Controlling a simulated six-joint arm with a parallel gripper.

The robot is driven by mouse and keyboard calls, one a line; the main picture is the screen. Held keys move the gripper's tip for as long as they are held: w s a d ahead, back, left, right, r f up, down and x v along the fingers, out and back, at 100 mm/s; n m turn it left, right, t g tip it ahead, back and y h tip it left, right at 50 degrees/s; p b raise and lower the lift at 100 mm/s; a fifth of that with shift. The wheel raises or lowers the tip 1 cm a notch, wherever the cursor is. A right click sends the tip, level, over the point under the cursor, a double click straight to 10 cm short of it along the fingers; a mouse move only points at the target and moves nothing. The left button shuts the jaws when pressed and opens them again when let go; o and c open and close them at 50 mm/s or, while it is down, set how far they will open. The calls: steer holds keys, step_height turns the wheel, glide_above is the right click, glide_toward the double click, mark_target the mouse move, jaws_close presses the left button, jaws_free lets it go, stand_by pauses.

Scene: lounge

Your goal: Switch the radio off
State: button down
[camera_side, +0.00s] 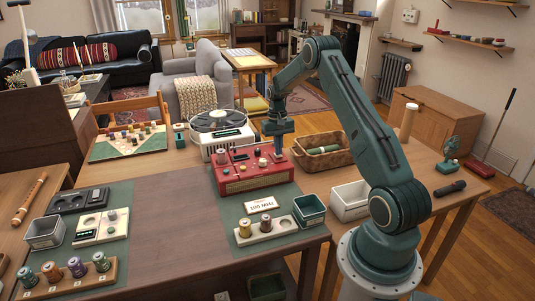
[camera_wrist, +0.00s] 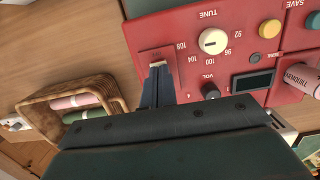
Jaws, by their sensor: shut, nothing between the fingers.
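The red radio (camera_side: 250,178) stands on the table in the side view, its controls facing up. In the wrist view the radio's red top (camera_wrist: 150,8) shows a cream TUNE knob (camera_wrist: 213,40), a dark VOL knob (camera_wrist: 210,91), a yellow button (camera_wrist: 270,28) and a dark display (camera_wrist: 252,82). A small square plate (camera_wrist: 148,56), probably the switch, lies at the radio's edge. My gripper (camera_side: 278,153) is shut and empty; its tips (camera_wrist: 157,68) are over that plate. They hide part of it, so I cannot tell the switch's position or whether they touch.
A wicker basket (camera_side: 310,160) stands close beside the radio, and a white record player (camera_side: 217,140) stands behind it. A "100 MHz" card (camera_side: 262,205) and a tray with two spools (camera_side: 250,238) lie in front.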

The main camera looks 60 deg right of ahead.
steer(key=shift+f, duration=0.15)
steer(key=shift+s+a+f, duration=0.5)
steer(key=shift+f, duration=0.25)
steer(key=shift+w+d, duration=0.15)
steer(key=shift+w+d+r, duration=0.2)
steer(key=shift+w+d, duration=0.25)
stand_by(0.4)
step_height(320, 180, up, 15)
steer(key=w+d, duration=0.1)
steer(key=shift+w+d, duration=0.25)
stand_by(0.4)
